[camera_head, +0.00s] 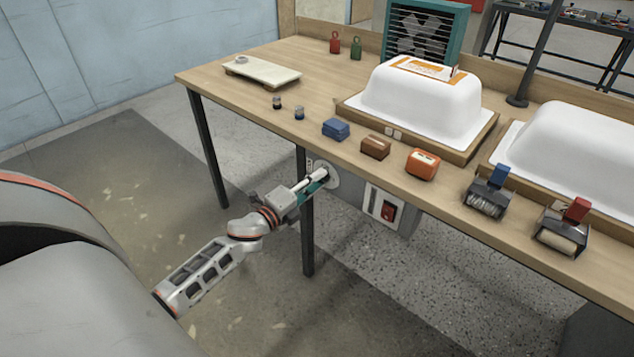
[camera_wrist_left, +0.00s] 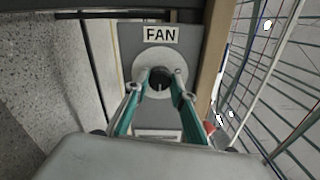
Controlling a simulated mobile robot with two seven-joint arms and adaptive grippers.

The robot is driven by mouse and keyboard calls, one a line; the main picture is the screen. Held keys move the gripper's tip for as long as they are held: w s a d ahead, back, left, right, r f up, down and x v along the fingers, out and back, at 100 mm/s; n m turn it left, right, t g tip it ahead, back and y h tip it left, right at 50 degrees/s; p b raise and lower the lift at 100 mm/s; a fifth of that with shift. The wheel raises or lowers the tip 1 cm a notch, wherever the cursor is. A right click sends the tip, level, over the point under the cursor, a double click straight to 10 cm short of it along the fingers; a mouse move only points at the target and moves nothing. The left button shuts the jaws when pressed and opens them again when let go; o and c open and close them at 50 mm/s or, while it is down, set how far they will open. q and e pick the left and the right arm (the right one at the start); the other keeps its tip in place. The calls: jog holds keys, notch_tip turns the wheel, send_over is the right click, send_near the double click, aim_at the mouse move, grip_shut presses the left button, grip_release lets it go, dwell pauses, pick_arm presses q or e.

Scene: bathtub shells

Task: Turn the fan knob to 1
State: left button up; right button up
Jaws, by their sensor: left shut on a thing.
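The fan knob (camera_wrist_left: 160,79) is a dark round knob on a pale round dial plate, under a label reading FAN (camera_wrist_left: 160,35) in the left wrist view. In the head view the pale dial plate (camera_head: 323,173) shows on the front of a grey box below the table edge. My left gripper (camera_head: 322,176) is at the dial, and in the left wrist view its fingertips (camera_wrist_left: 160,80) are on both sides of the knob, shut on it. A short mark shows on the knob, but I cannot read the dial numbers. My right gripper is not in view.
A red switch (camera_head: 388,210) is on the box right of the dial. A table leg (camera_head: 306,225) stands close by my left arm. The wooden table (camera_head: 225,98) holds white tub shells (camera_head: 420,105), several small blocks and tools, and a teal-framed fan (camera_head: 425,32).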

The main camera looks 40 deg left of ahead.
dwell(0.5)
pick_arm(q)
jog(key=o, duration=1.1)
jog(key=shift+s, duration=0.15)
jog(key=s+a, duration=0.1)
jog(key=s, duration=1)
jog(key=shift+s, duration=0.4)
